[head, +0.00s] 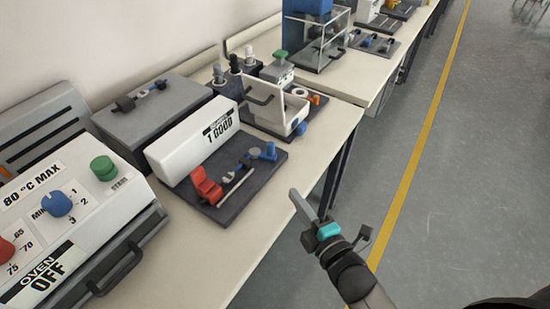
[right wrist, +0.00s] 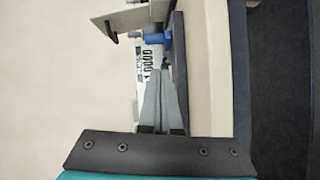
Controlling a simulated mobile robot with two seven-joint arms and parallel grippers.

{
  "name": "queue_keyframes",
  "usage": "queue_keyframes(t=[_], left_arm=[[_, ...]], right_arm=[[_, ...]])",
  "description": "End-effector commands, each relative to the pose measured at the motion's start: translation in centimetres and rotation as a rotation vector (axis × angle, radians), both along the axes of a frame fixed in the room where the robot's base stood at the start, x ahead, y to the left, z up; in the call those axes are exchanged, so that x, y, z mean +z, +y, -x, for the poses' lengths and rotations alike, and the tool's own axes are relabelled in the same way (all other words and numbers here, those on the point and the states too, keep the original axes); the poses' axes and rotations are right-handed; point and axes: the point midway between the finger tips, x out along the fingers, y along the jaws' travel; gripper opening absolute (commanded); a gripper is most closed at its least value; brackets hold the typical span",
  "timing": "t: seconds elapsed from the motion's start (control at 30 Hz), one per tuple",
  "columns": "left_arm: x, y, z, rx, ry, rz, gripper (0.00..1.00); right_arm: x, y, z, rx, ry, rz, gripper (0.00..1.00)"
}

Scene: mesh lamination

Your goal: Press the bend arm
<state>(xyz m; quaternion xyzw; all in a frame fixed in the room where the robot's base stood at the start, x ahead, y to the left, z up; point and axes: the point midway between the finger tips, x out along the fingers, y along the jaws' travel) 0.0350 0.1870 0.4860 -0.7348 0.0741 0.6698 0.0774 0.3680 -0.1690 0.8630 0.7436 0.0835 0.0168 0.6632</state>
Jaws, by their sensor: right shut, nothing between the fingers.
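On the plate are a red clamp block (head: 206,187), a thin pale strip or rod (head: 237,182) and a blue part (head: 269,152) at the right end. I cannot tell for sure which part is the bend arm. My right gripper (head: 293,191) is shut and empty, over the table's front edge, right of the plate and apart from it. In the right wrist view its fingers (right wrist: 160,75) point toward a blue part (right wrist: 158,40) and the display. My left gripper is not in view.
The oven (head: 75,220), reading OFF, stands at left with a grey box (head: 160,115) behind. A white hinged device (head: 275,112) stands beyond the plate. The bench's front strip (head: 255,245) is clear, with open floor (head: 470,180) to the right.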

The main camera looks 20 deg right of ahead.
Motion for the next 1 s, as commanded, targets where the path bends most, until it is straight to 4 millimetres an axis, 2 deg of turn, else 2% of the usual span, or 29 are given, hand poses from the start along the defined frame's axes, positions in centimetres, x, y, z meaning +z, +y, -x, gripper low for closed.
queue_keyframes(t=[0.2,0.67,0.83,1.0], left_arm=[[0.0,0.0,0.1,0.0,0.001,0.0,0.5],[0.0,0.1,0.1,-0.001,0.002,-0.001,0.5],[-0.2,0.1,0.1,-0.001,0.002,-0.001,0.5],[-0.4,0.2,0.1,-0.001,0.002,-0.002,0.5]], right_arm=[[0.5,1.0,0.4,0.072,-0.091,0.089,0.0],[0.6,1.3,0.4,0.084,-0.108,0.103,0.0],[0.6,1.5,-0.8,0.084,-0.109,0.102,0.0],[0.6,2.1,-3.3,0.085,-0.111,0.102,0.0]])
